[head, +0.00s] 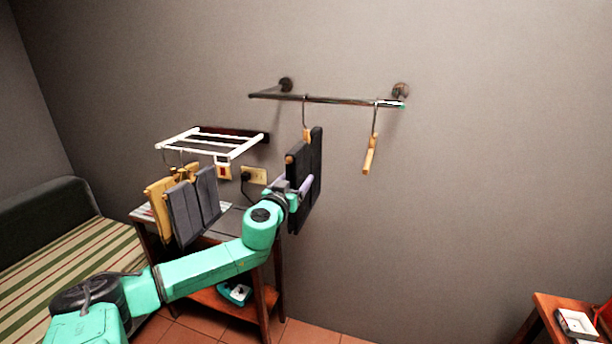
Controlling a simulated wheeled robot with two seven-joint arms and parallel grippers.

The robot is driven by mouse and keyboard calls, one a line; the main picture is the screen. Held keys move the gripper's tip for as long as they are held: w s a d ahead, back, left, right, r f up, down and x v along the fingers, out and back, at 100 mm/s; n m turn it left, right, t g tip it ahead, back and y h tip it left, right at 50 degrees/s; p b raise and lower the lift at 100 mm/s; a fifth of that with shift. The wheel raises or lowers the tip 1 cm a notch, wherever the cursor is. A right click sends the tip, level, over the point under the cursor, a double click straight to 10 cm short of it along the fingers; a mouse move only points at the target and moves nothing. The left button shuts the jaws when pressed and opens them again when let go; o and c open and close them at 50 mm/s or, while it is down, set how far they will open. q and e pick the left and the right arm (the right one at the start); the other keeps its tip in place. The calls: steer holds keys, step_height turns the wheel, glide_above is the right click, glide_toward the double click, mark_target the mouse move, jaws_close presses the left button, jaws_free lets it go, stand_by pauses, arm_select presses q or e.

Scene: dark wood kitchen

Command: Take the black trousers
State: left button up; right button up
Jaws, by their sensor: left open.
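The black trousers (317,152) hang folded over a wooden hanger (307,134) on the metal wall rail (335,101). My left gripper (304,184) is open at the middle of the trousers, overlapping them in the head view. Its fingers hide part of the cloth, and I cannot tell whether they touch it. My right gripper is not in view.
An empty wooden hanger (370,155) hangs at the rail's right. A white rack (213,143) holds grey trousers (194,208) and a yellow garment (158,205) on the left. A dark wood side table (270,296) stands below. A striped bed (75,255) is at the left.

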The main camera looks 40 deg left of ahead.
arm_select(q)
steer(key=shift+d, duration=0.15)
jaws_close()
steer(key=shift+r, duration=0.1)
stand_by(1.2)
